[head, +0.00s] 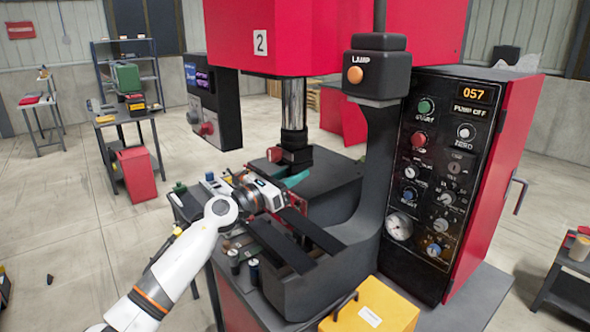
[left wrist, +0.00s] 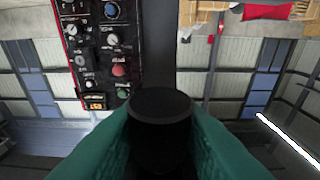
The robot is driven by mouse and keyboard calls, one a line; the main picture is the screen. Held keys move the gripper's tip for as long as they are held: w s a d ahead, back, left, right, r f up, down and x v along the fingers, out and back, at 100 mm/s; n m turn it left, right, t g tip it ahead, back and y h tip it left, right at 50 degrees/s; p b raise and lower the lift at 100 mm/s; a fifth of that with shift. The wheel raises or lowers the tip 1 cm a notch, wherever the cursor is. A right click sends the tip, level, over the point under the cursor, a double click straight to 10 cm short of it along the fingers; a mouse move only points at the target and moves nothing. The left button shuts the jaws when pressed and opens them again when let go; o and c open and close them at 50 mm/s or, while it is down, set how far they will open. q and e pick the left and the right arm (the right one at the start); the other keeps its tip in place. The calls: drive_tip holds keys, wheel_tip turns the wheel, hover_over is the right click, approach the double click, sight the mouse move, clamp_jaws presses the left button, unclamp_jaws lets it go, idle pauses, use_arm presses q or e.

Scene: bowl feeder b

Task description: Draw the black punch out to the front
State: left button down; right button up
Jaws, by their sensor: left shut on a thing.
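The black punch (left wrist: 161,120) shows in the left wrist view as a dark round end between two teal finger pads. My left gripper (head: 297,178) is shut on it, with a pad touching each side. In the head view the gripper is at the press, just below the dark tool holder (head: 292,152) under the bright steel ram (head: 294,103). The punch cannot be made out there. Whether it still sits in the holder cannot be told. My right gripper is not in view.
The press's dark C-shaped frame (head: 372,170) and control panel (head: 437,185) stand to the right. Two dark bars (head: 283,245) reach forward below my arm. A yellow box (head: 372,308) is at the front. A hanging control box (head: 214,105) is left of the ram.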

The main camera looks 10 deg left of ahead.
sight(288, 175)
use_arm(q)
drive_tip(key=shift+r+p+v, duration=0.15)
drive_tip(key=shift+v, duration=0.65)
drive_tip(key=shift+r+p+v, duration=0.15)
drive_tip(key=shift+v, duration=0.6)
drive_tip(key=shift+r+v, duration=0.15)
drive_tip(key=shift+v, duration=0.55)
drive_tip(key=shift+r+v, duration=0.15)
drive_tip(key=shift+v, duration=1.3)
drive_tip(key=shift+r, duration=0.1)
